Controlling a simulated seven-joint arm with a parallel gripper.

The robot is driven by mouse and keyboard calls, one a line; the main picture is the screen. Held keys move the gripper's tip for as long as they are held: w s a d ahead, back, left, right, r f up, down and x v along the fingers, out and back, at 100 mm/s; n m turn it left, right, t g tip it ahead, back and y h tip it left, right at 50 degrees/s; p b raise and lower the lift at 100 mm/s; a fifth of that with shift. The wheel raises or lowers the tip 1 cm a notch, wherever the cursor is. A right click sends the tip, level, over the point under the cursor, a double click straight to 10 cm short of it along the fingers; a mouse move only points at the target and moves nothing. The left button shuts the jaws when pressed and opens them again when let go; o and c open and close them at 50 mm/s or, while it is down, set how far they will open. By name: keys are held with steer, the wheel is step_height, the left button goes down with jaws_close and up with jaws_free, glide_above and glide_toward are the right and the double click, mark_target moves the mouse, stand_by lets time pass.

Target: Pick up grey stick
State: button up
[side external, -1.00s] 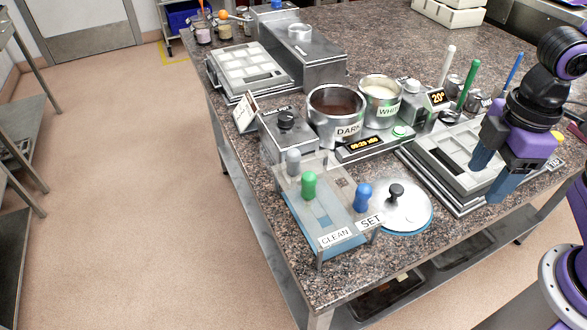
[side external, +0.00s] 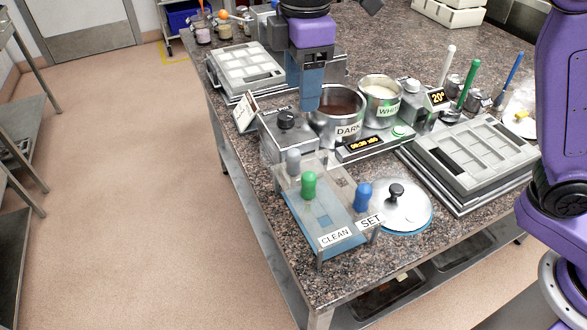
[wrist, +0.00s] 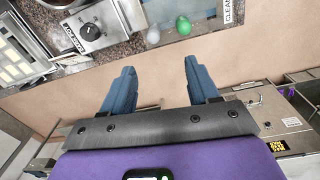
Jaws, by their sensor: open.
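The grey stick (side external: 293,162) stands upright in a clear rack (side external: 338,238) at the table's front left corner, with its rounded grey top showing. A green stick (side external: 309,186) and a blue stick (side external: 363,197) stand in the same rack. In the wrist view the grey top (wrist: 153,36) shows just beyond my fingertips, left of the green top (wrist: 183,26). My gripper (side external: 309,106) points down above and behind the rack, in front of the DARK pot. It is open and empty, with two blue fingers apart, also in the wrist view (wrist: 157,68).
The DARK pot (side external: 348,130) and WHITE pot (side external: 381,103) stand behind the rack. A grey box with a black knob (side external: 286,119) is close behind the grey stick. A round lid (side external: 405,215) lies right of the rack. Moulds (side external: 475,150) lie farther right.

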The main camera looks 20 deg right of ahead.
mark_target(293, 151)
steer(key=f, duration=0.4)
steer(key=w+f, duration=0.1)
steer(key=f, duration=0.6)
steer(key=shift+w+a+f, duration=0.15)
steer(key=shift+a+f, duration=0.2)
steer(key=shift+f, duration=0.05)
steer(key=shift+w+d+f, duration=0.1)
steer(key=shift+w+f, duration=0.1)
steer(key=shift+f, duration=1.15)
steer(key=shift+w+d+f, duration=0.1)
steer(key=shift+w+f, duration=0.1)
steer(key=shift+f, duration=1.1)
jaws_close()
